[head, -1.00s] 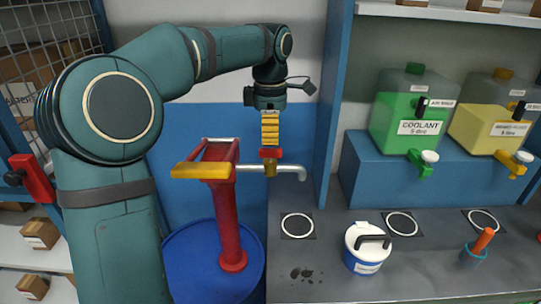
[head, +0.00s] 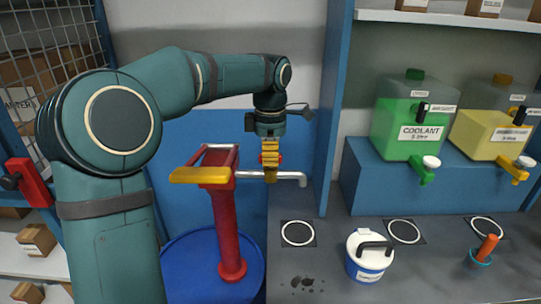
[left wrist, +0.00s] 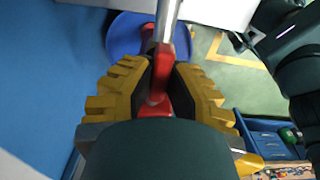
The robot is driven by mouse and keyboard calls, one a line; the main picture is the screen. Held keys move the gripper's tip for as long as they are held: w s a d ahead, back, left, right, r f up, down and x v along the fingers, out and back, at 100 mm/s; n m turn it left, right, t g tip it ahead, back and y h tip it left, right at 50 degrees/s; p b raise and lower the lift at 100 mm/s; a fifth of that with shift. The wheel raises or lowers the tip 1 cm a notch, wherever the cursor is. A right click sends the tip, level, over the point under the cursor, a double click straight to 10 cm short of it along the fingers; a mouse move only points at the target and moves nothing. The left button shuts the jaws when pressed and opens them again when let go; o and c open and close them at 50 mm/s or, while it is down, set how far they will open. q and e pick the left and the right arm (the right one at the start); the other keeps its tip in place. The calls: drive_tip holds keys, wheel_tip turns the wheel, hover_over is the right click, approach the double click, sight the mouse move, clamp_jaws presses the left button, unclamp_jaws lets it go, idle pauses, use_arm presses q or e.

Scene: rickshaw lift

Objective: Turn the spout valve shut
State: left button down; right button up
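The spout (head: 286,177) is a grey metal pipe running right from the red pump column (head: 231,235) and bending down at its end. The spout valve has a brass body (head: 270,176) on the pipe and a red handle (head: 279,158). My left gripper (head: 270,156) points straight down over the valve, its yellow ribbed fingers at the handle. In the left wrist view the red handle (left wrist: 157,92) sits between the dark finger pads. They close in on it from both sides and look shut on it, though parts of the contact are hidden. My right gripper is not in view.
A blue drum (head: 180,270) stands under the pump, whose yellow handle (head: 200,175) is left of my gripper. A blue post (head: 335,110) rises to the right.

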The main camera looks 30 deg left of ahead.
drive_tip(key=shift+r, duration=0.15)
use_arm(q)
drive_tip(key=m+p, duration=0.3)
drive_tip(key=shift+m, duration=0.3)
drive_tip(key=m+p, duration=0.3)
drive_tip(key=m, duration=0.2)
drive_tip(key=m+p, duration=0.2)
drive_tip(key=m, duration=0.2)
drive_tip(key=shift+m, duration=0.4)
drive_tip(key=shift+s+f+m+p, duration=0.1)
drive_tip(key=shift+m+p, duration=1.05)
drive_tip(key=shift+m, duration=1.15)
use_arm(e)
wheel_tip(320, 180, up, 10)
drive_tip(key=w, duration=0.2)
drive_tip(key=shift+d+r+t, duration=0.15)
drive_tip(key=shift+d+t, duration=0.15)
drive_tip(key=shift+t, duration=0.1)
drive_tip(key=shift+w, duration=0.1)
use_arm(q)
drive_tip(key=c, duration=0.9)
unclamp_jaws()
drive_tip(key=shift+c, duration=0.2)
